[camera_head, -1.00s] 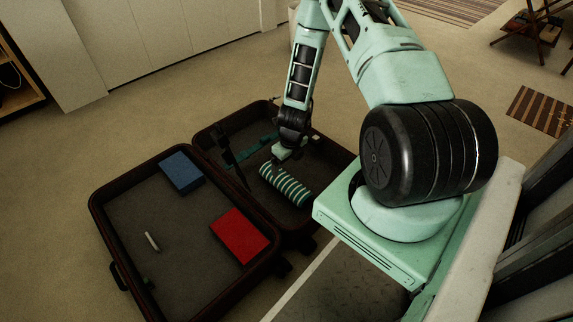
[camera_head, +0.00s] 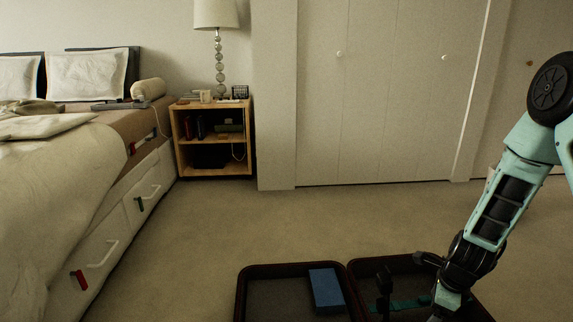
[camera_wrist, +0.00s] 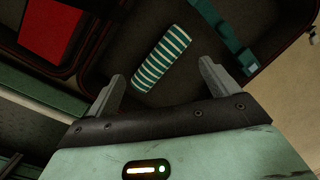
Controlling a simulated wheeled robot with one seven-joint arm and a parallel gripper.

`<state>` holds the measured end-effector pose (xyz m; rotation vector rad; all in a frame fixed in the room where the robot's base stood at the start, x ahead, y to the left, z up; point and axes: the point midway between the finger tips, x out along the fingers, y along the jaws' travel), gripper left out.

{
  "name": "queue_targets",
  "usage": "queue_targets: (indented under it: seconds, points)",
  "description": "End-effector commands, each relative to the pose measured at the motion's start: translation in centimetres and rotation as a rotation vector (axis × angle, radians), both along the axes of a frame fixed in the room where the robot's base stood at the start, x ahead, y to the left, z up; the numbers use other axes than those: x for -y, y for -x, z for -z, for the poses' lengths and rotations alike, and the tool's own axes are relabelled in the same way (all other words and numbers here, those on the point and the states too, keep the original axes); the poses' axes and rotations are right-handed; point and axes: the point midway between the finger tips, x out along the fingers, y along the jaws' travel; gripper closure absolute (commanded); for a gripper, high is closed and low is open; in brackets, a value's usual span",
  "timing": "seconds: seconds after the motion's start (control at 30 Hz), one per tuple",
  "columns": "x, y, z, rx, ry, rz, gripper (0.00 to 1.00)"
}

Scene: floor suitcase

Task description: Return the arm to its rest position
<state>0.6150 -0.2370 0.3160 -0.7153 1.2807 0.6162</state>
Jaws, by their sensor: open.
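My gripper (camera_wrist: 168,88) is open in the wrist view, its two grey fingers wide apart and empty. A green-and-white striped roll (camera_wrist: 162,60) lies in the suitcase (camera_wrist: 120,55) just beyond the fingertips, apart from them. In the head view my arm comes down at the right, over the right half of the open suitcase (camera_head: 297,267).
A teal strap (camera_wrist: 226,40) crosses the right half. A bed (camera_head: 70,200), nightstand (camera_head: 213,137) and closet doors (camera_head: 375,100) stand behind clear carpet.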

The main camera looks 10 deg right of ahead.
Motion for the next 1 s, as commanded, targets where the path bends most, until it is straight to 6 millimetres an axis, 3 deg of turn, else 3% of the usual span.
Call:
queue_targets:
  seconds: [0.03, 0.1, 0.27, 0.4, 0.73, 1.0]
  points:
    - [-1.1, -0.4, -2.6, 0.018, 0.034, -0.174, 0.13]
    - [-2.7, -0.2, -5.6, 0.030, 0.078, -0.421, 0.13]
    - [-6.1, 1.2, -11.8, 0.051, 0.191, -0.973, 0.13]
    - [-8.6, 3.5, -16.3, 0.060, 0.291, -1.423, 0.13]
    - [-11.8, 9.3, -22.8, 0.048, 0.489, -2.219, 0.13]
    - [-22.6, 14.1, -28.4, 0.090, 0.381, -2.567, 0.13]
